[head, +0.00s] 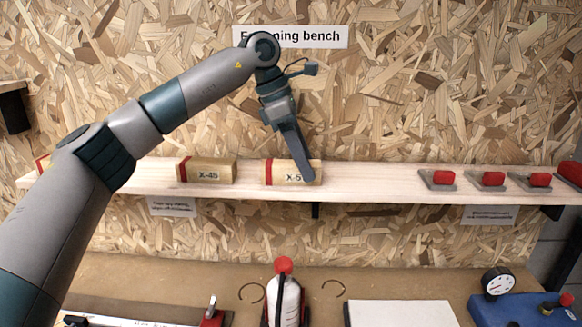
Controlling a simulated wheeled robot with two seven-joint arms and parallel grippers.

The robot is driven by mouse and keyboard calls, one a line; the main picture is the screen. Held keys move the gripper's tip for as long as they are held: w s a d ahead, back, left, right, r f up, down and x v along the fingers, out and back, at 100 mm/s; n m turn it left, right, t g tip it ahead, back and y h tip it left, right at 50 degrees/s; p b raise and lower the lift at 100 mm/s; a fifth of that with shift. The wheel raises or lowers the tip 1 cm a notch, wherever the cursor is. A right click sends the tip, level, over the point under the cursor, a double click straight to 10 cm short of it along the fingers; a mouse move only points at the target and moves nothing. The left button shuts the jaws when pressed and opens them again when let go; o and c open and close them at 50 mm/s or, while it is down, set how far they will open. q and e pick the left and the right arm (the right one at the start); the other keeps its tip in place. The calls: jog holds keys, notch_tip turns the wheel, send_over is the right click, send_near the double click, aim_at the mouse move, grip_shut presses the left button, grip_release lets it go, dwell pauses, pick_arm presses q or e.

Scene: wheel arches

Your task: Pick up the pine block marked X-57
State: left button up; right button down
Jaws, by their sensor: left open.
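A pine block (280,173) with a red band at its left end sits on the wooden shelf (370,185). Its label reads "X-5", and the last digit is hidden behind my gripper. My left gripper (304,172) is open, pointing down at the right part of this block; its finger overlaps the block in the head view. I cannot tell whether it touches. A second block (208,171), marked X-45 or X-48, sits to the left with a clear gap. A further red-banded block (42,163) at the far left is mostly hidden by my arm. My right gripper is out of view.
Several red-handled clamps (490,179) stand on the shelf at the right. The shelf between them and the block is clear. Below, the bench holds a red-capped bottle (286,295), a white panel (400,313) and a blue device with a gauge (497,282).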

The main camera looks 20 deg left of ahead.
pick_arm(q)
jog(key=shift+d+f, duration=0.2)
jog(key=shift+f, duration=0.25)
jog(key=shift+w+d+f, duration=0.1)
jog(key=shift+d+f, duration=0.1)
jog(key=shift+f, duration=0.15)
jog(key=shift+c, duration=0.3)
jog(key=c, duration=1.1)
jog(key=shift+c, duration=0.2)
jog(key=shift+r, duration=0.1)
